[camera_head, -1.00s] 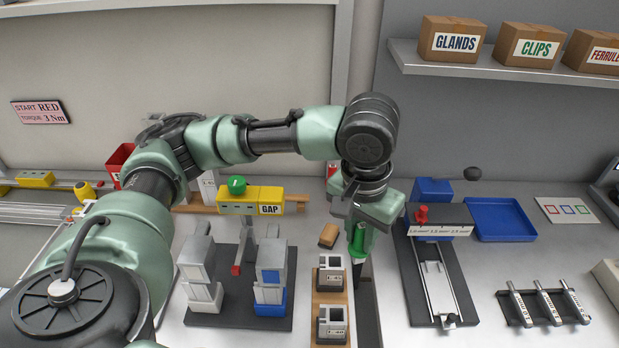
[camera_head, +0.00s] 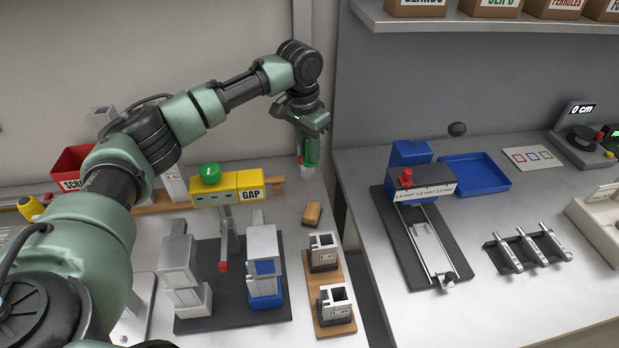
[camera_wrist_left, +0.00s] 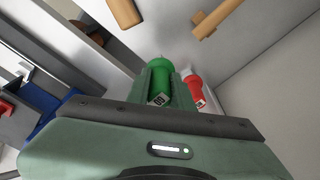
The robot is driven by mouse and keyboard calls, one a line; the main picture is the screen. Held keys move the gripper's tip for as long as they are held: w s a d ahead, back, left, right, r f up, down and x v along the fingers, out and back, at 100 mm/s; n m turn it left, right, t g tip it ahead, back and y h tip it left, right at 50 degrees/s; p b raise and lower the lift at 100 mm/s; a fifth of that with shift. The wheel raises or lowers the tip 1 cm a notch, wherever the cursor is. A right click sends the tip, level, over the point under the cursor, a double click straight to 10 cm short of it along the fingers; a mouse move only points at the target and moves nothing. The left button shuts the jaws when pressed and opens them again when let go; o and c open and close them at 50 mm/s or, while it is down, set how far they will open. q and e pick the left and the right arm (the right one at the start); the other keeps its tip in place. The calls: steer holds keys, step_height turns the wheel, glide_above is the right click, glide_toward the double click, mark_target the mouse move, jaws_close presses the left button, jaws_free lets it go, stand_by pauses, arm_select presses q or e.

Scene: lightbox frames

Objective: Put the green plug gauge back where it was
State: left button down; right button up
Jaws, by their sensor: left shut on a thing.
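The green plug gauge (camera_head: 311,154) is held in my left gripper (camera_head: 309,139), pointing down near the back wall at the right end of the left table. It also shows in the left wrist view (camera_wrist_left: 160,70), upper end toward the camera's far side, between the fingers. A red plug gauge (camera_wrist_left: 194,84) with a white label stands just beside it in the wrist view. In the head view it is mostly hidden behind the held gauge and gripper. I cannot tell whether the green gauge touches any surface. My right gripper is out of view.
A yellow GAP block (camera_head: 241,187) with a green dome stands left of the gripper on a wooden rail. A small wooden block (camera_head: 312,214) and two grey fixtures on a wooden board (camera_head: 319,280) lie in front. A gap separates the tables; a blue tray (camera_head: 481,170) lies right.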

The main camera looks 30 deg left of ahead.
mark_target(309, 163)
arm_select(q)
step_height(309, 163, down, 3)
steer(key=shift+f, duration=0.15)
step_height(309, 163, down, 3)
steer(key=shift+f+p, duration=0.1)
steer(key=shift+p, duration=0.3)
steer(key=shift+f, duration=0.15)
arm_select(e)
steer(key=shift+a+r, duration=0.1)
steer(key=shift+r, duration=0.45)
arm_select(q)
steer(key=shift+d+f, duration=0.1)
steer(key=shift+f, duration=0.05)
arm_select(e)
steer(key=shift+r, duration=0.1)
arm_select(q)
steer(key=c, duration=1.2)
jaws_free()
steer(key=shift+c, duration=0.2)
